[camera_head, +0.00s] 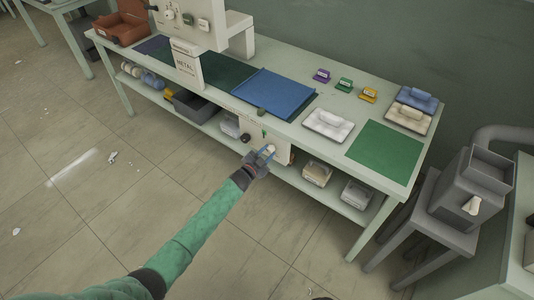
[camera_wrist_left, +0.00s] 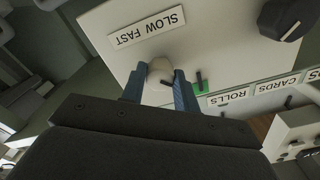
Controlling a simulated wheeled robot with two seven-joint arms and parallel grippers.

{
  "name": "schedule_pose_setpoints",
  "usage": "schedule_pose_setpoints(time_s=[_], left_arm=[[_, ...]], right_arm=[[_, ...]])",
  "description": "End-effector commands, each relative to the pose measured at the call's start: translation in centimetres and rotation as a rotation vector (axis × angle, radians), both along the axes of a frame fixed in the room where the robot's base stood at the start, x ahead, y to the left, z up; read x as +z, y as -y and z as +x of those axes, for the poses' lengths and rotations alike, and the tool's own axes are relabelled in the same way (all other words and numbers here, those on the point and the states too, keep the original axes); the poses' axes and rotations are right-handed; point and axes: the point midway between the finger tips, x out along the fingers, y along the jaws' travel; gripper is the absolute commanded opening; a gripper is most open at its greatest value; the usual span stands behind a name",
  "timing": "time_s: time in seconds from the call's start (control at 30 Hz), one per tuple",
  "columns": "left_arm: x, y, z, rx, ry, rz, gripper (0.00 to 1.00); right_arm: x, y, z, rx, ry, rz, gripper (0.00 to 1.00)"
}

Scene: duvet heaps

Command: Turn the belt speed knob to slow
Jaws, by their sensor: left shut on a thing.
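A pale control panel (camera_head: 254,133) hangs at the front edge of the long table. My left gripper (camera_head: 266,154) reaches the panel from the front. My right gripper is not in view.
Boxes (camera_head: 317,172) stand on the shelf below. A grey machine (camera_head: 470,190) stands at the right. The floor at left is mostly clear.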

Motion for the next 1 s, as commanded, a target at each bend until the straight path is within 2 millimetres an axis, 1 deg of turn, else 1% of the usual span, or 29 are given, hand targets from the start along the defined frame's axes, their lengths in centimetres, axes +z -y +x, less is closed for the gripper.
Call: schedule_pose_setpoints(time_s=[0.23,0.27,0.33,0.37,0.67,0.8,0.9,1.0], left_arm=[[-0.2,0.0,-0.1,0.000,-0.002,0.000,0.08],[-0.2,0.0,-0.1,0.000,-0.002,0.000,0.36],[-0.2,0.0,-0.1,0.000,-0.002,0.001,0.50],[-0.2,0.0,-0.1,0.000,-0.002,0.001,0.52],[-0.1,-0.1,-0.2,0.001,0.000,0.001,0.52],[-0.4,-0.9,-1.2,0.000,-0.001,0.002,0.52],[-0.4,-1.8,-2.4,0.000,0.000,0.002,0.52],[-0.4,-2.7,-3.7,0.000,-0.001,0.003,0.52]], right_arm=[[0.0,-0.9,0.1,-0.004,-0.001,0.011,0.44],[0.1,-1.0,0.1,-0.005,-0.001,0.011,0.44],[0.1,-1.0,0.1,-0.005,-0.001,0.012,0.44],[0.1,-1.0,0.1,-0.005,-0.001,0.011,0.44],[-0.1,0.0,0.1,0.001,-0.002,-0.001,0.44],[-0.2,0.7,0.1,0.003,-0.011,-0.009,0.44],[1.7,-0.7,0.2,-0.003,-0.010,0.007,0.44],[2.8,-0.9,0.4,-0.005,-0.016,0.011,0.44]])
